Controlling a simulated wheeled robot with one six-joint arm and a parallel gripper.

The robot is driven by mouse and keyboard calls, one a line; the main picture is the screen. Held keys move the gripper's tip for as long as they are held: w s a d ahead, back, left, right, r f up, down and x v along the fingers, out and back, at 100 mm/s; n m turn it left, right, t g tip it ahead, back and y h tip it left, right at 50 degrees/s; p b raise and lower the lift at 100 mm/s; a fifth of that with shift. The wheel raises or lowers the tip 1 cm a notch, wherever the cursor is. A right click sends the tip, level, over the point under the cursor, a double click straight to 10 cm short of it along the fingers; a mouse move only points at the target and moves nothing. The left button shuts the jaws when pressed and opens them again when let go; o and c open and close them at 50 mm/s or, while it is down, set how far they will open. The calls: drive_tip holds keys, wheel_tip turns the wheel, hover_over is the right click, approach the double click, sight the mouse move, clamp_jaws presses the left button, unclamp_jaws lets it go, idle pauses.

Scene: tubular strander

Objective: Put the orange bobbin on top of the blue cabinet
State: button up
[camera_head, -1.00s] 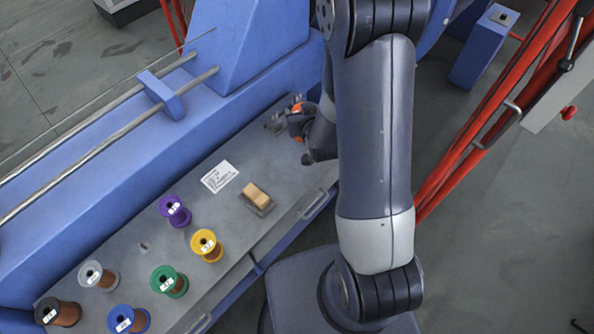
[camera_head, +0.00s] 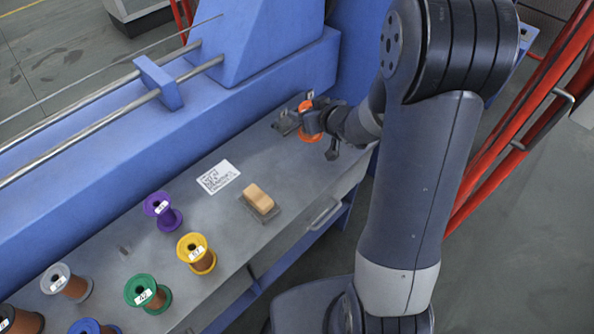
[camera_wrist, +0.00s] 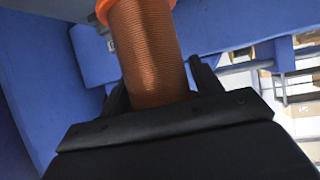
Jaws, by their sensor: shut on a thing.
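The orange bobbin (camera_head: 311,122) is at the far right end of the grey bench top in the head view, in my gripper (camera_head: 301,123). The wrist view shows its copper-coloured winding (camera_wrist: 148,50) and part of an orange flange between the two dark fingers of my gripper (camera_wrist: 160,85). My gripper is shut on the bobbin. In the head view, my gripper and wrist hide part of the bobbin, and I cannot tell whether it touches the bench. I cannot make out with certainty which blue body is the cabinet.
The grey bench (camera_head: 222,222) carries purple (camera_head: 163,211), yellow (camera_head: 196,253), green (camera_head: 148,293) and other bobbins at the left. A tan block (camera_head: 259,198) and a white label sheet (camera_head: 218,177) lie mid-bench. A blue machine (camera_head: 262,55) stands behind; red bars (camera_head: 520,130) stand right.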

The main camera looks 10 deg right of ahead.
drive_tip(key=shift+w+d+r+n+y+b, duration=0.1)
drive_tip(key=shift+d+r+n+y+b, duration=0.4)
drive_tip(key=shift+d, duration=0.35)
drive_tip(key=b, duration=0.4)
hover_over(314, 151)
drive_tip(key=f, duration=0.9)
drive_tip(key=shift+w+a+f, duration=0.15)
drive_tip(key=shift+a+f, duration=0.05)
drive_tip(key=shift+f, duration=0.2)
drive_tip(key=shift+f, duration=0.2)
drive_tip(key=o, duration=1.4)
drive_tip(key=shift+g, duration=0.3)
drive_tip(key=shift+s+d+r, duration=0.15)
drive_tip(key=shift+s+r, duration=0.05)
drive_tip(key=shift+r, duration=0.15)
drive_tip(key=p+v, duration=0.2)
drive_tip(key=v, duration=0.9)
drive_tip(key=shift+s+d+p, duration=0.1)
drive_tip(key=shift+s+p, duration=0.15)
drive_tip(key=shift+p, duration=0.1)
